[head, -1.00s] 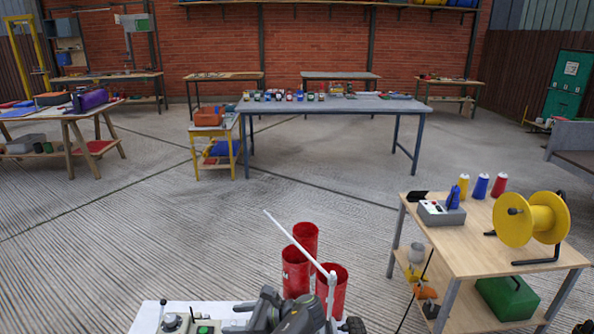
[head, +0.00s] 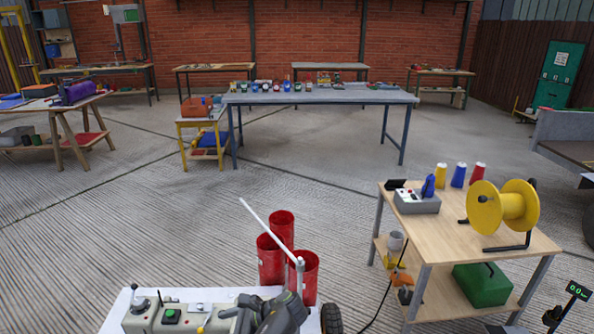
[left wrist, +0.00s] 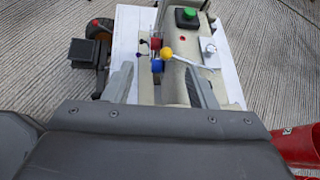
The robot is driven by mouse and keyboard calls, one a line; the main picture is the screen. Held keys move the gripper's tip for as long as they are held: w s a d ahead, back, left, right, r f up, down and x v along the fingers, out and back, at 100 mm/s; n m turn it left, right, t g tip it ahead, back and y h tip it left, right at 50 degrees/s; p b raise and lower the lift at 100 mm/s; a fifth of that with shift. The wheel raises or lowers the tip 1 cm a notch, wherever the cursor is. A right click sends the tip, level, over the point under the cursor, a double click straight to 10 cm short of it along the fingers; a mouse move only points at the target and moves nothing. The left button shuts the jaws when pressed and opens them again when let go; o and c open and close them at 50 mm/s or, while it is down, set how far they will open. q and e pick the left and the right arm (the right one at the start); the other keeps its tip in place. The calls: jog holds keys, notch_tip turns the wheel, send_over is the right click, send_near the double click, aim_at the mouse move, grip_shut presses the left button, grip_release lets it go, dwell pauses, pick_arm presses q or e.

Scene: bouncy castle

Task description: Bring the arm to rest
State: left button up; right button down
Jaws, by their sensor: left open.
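My left gripper (left wrist: 163,78) is open in the left wrist view, with its two grey fingers apart and nothing seen held between them. Beyond and below it is a pale control panel (left wrist: 180,32) with a green button (left wrist: 186,16), a yellow ball knob (left wrist: 166,54) and small red and blue knobs. In the head view my dark grey left gripper (head: 240,319) is low at the bottom edge, at the right part of that panel. I cannot tell whether it touches the panel. My right gripper is not in view.
A white cart top (head: 116,313) carries the panel. Red cylinders (head: 302,274) and a slanted white rod (head: 268,229) stand close beside my left arm. A wooden bench (head: 455,235) with a yellow spool (head: 482,208) is at right. The floor (head: 80,220) at left is open.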

pick_arm(q)
jog(key=s+a+f+n+h, duration=0.2)
jog(key=s+a+f+n, duration=0.15)
jog(key=s, duration=0.25)
jog(key=s+a+f+n+g+h, duration=0.1)
jog(key=s+a+f+n+h, duration=0.15)
jog(key=s+a+n, duration=0.2)
jog(key=s+a+f+n+h, duration=0.2)
jog(key=s+a+f+n, duration=0.15)
jog(key=s, duration=0.35)
jog(key=s+r+n+t+h, duration=0.25)
jog(key=s+r, duration=0.35)
jog(key=s, duration=0.3)
jog(key=s+r+n+t+h, duration=0.1)
jog(key=s+r+n, duration=0.4)
jog(key=s, duration=0.4)
notch_tip(320, 180, down, 24)
jog(key=a+g, duration=0.2)
jog(key=s+d+f+h, duration=0.1)
jog(key=s+f, duration=1.4)
jog(key=f, duration=0.1)
jog(key=shift+s+m+g, duration=0.2)
jog(key=shift+m+g, duration=0.1)
jog(key=shift+g, duration=0.05)
